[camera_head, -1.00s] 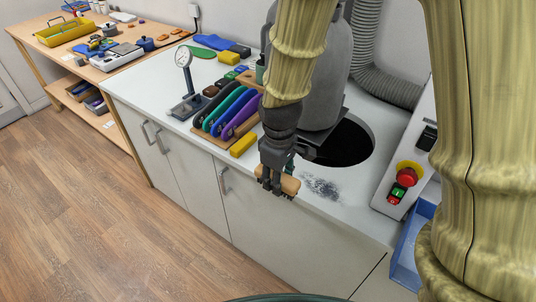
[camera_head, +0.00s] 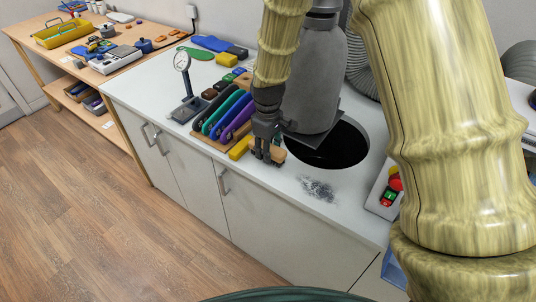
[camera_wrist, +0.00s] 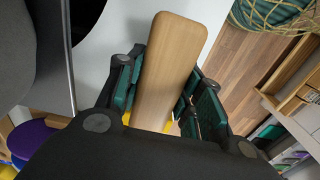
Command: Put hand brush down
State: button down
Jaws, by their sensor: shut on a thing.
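The hand brush (camera_wrist: 166,70) shows in the wrist view as a light wooden block between the fingers of my gripper (camera_wrist: 160,95). In the head view my gripper (camera_head: 267,152) is shut on the brush (camera_head: 275,150), at the front part of the white worktop (camera_head: 280,187), just right of a yellow block (camera_head: 239,148). The bristles are mostly hidden. I cannot tell whether the brush touches the worktop. A patch of grey dust (camera_head: 318,188) lies on the worktop to the right of the brush.
A round dark opening (camera_head: 345,150) lies behind the dust, under a grey hood (camera_head: 315,80). A rack of coloured insoles (camera_head: 225,113) and a dial gauge (camera_head: 184,85) stand to the left. A switch box (camera_head: 386,193) is at the right.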

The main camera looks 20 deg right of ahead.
jog(key=shift+f+p, duration=0.5)
jog(key=shift+f, duration=0.95)
jog(key=shift+f, duration=0.1)
jog(key=c, duration=0.9)
grip_release()
jog(key=shift+c, duration=0.2)
jog(key=shift+r+b, duration=1.45)
jog(key=shift+r, duration=4.65)
